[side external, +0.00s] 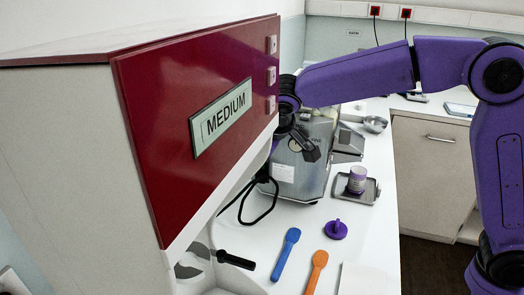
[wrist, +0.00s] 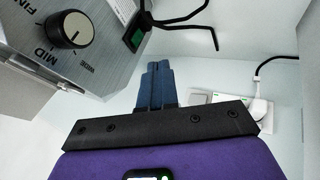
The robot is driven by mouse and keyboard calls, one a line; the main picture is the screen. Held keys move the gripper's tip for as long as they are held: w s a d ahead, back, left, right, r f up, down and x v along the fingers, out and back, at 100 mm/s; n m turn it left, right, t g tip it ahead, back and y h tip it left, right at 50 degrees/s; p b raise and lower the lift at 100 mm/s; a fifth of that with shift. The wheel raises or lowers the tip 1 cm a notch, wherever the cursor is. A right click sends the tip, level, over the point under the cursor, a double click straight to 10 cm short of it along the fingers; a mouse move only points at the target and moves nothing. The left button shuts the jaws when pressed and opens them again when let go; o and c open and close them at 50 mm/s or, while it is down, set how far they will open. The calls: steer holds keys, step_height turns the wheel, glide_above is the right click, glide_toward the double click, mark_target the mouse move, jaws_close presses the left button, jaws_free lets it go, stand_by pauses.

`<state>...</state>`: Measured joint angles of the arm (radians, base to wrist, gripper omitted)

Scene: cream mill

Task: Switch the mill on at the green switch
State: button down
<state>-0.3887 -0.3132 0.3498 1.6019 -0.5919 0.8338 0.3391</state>
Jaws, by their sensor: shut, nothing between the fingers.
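The mill (side external: 300,175) is a grey metal machine on the white counter, partly hidden behind my arm and the red cupboard door. In the wrist view its metal face (wrist: 88,52) fills the upper left. The green switch (wrist: 134,38), set in a black frame, sits at the right edge of that face. My gripper (wrist: 157,68) is shut and empty, its blue fingers just below and right of the switch in the picture. I cannot tell whether they touch it. In the side view my gripper's end is dark against the mill and the switch is not visible.
A dial (wrist: 68,30) marked fine, mid, wide is beside the switch. A black cable (wrist: 190,18) passes close by; a plugged socket (wrist: 262,112) is at right. The red door (side external: 180,130) stands at left. Spatulas (side external: 286,252), a purple lid (side external: 336,230) and a tray (side external: 369,195) are on the counter.

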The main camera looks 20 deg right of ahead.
steer(key=shift+f, duration=0.1)
steer(key=shift+s+f, duration=0.2)
steer(key=shift+f, duration=0.35)
steer(key=shift+w+d+f, duration=0.55)
steer(key=shift+w+f, duration=0.85)
steer(key=shift+f, duration=0.05)
steer(key=shift+w+d+f, duration=0.55)
steer(key=shift+w+f, duration=0.9)
steer(key=shift+w+d+f, duration=0.55)
steer(key=shift+w+f, duration=0.85)
steer(key=shift+f, duration=0.05)
steer(key=shift+w+d, duration=0.1)
